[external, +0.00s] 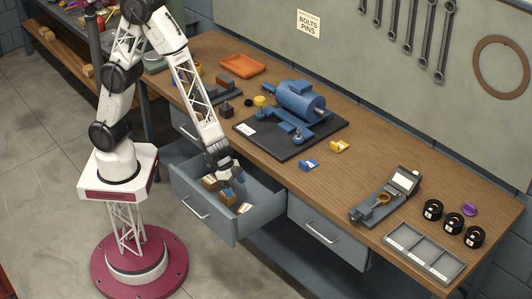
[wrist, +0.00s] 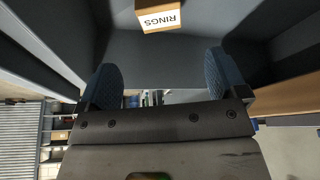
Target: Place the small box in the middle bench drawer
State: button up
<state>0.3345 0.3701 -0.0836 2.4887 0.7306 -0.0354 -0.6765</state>
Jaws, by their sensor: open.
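The middle bench drawer (external: 199,208) is pulled open, with its grey front towards the room. Small brown boxes lie inside it: one at the left (external: 210,183), one in the middle (external: 228,198) and one with a pale label at the front right (external: 244,208). My gripper (external: 231,187) reaches down into the drawer among them. In the wrist view its blue fingers (wrist: 162,78) are apart with nothing between them. A small box labelled RINGS (wrist: 159,17) shows beyond the fingertips, cut by the top edge. I cannot tell which external-view box it is.
The drawer walls stand close around my gripper. The right drawer (external: 326,237) is shut. On the bench are a blue motor (external: 298,99) on a black plate, a yellow block (external: 340,146), a blue block (external: 309,165) and a grey tray (external: 424,254).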

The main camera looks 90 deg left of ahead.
jog(key=s+a+r+n+y, duration=0.1)
jog(key=s+a+r, duration=0.3)
jog(key=a+r, duration=0.45)
jog(key=s+a+r+n+y, duration=0.2)
jog(key=s+a+r, duration=0.3)
jog(key=r, duration=0.6)
jog(key=s+a+r, duration=0.3)
jog(key=s+r, duration=0.3)
jog(key=s, duration=0.3)
jog(key=s+a+r+n+g+h, duration=0.1)
jog(key=s+a+r, duration=0.2)
jog(key=s+r, duration=0.3)
jog(key=shift+s+r+g, duration=0.25)
jog(key=shift+s+g, duration=0.05)
jog(key=shift+s, duration=1.3)
jog(key=shift+a, duration=0.1)
